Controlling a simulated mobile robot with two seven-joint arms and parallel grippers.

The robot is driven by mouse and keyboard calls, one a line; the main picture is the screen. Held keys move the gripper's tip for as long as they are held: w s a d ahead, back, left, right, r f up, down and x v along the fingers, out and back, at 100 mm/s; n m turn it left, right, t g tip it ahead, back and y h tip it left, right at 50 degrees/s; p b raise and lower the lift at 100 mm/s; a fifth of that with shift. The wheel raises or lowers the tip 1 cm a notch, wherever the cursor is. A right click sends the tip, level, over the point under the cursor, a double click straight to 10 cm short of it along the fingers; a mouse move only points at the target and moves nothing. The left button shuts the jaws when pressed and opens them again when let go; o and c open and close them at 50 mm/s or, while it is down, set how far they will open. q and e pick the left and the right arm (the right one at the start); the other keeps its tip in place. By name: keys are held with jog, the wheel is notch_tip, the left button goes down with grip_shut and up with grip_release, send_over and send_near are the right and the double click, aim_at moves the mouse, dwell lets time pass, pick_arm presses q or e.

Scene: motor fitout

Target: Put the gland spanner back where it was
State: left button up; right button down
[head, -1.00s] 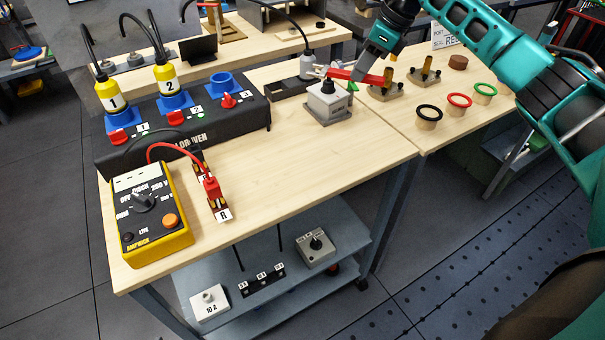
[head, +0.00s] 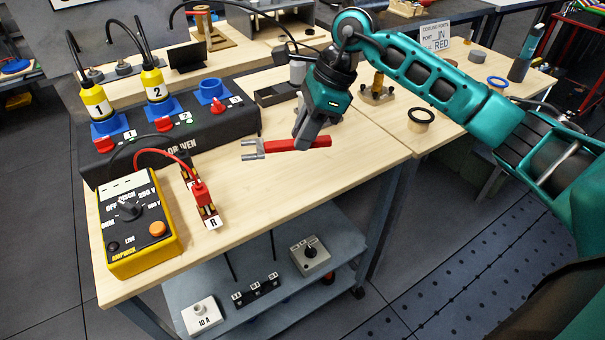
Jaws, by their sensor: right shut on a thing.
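The gland spanner (head: 288,146) has a red handle and a grey forked head pointing left. My right gripper (head: 304,138) is shut on the red handle and holds the spanner roughly level over the middle of the wooden bench (head: 330,185). It looks raised above the bench top, though the exact height is hard to tell. My right arm and gripper hide the part of the bench behind them, where the grey box stood in the earlier frame. My left gripper is not in view.
A black block (head: 238,124) with blue sockets and two yellow plugs stands left of the spanner. A yellow tester (head: 135,222) and a red-leaded block (head: 204,206) are at the front left. A dark tray (head: 276,95) lies behind. The front bench middle is clear.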

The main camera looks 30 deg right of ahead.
aim_at(324, 138)
notch_tip(324, 138, down, 11)
jog(key=shift+r, duration=0.15)
dwell(0.4)
jog(key=shift+f, duration=0.2)
jog(key=c, duration=1)
grip_release()
jog(key=shift+r, duration=0.2)
jog(key=v, duration=1.2)
